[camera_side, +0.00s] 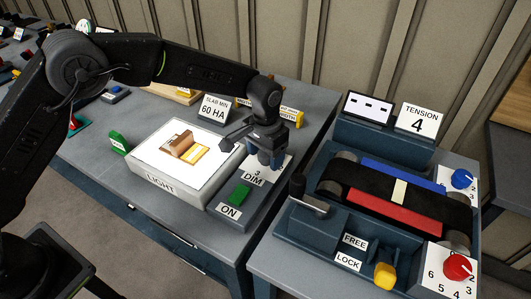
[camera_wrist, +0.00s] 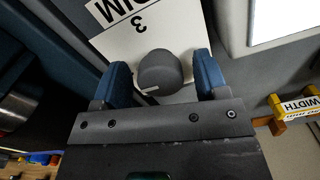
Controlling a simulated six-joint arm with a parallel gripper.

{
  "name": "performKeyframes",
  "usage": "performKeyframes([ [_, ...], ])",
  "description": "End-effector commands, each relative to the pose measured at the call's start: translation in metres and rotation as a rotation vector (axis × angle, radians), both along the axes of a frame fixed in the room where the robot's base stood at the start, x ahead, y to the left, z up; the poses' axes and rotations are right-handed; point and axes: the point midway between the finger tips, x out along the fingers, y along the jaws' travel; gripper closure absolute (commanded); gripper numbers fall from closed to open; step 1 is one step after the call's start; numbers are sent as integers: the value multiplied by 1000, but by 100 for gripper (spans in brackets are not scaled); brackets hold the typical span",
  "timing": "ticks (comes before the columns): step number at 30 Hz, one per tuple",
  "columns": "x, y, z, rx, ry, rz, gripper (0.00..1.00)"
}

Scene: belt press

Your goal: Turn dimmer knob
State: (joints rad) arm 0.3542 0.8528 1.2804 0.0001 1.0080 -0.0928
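The dimmer knob (camera_wrist: 159,72) is a round grey knob with a white pointer line, on a white plate (camera_wrist: 135,38) marked DIM and 3. In the wrist view it sits between the two blue fingers of my gripper (camera_wrist: 163,78), with a small gap on each side. The gripper is open. In the side view my gripper (camera_side: 266,158) points down over the DIM plate (camera_side: 254,178) and hides the knob. The light box (camera_side: 152,183) beside it has a bright white top.
A brown and yellow piece (camera_side: 186,148) lies on the light box. A yellow WIDTH block (camera_side: 291,115) stands behind my gripper. The belt press (camera_side: 405,190) with red and blue knobs stands to the right.

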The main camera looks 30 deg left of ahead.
Motion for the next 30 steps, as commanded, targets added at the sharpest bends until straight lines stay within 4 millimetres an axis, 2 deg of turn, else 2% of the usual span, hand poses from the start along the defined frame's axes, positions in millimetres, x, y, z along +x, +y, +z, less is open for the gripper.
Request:
performKeyframes([
  [7, 0, 0, 0, 0, 0, 0, 31],
  [11, 0, 0, 8, -1, -2, 0, 31],
  [14, 1, 0, 24, -2, -4, 0, 31],
  [24, 1, 0, 98, -2, -5, 0, 31],
  [30, 0, 0, 128, -1, -2, 0, 31],
])
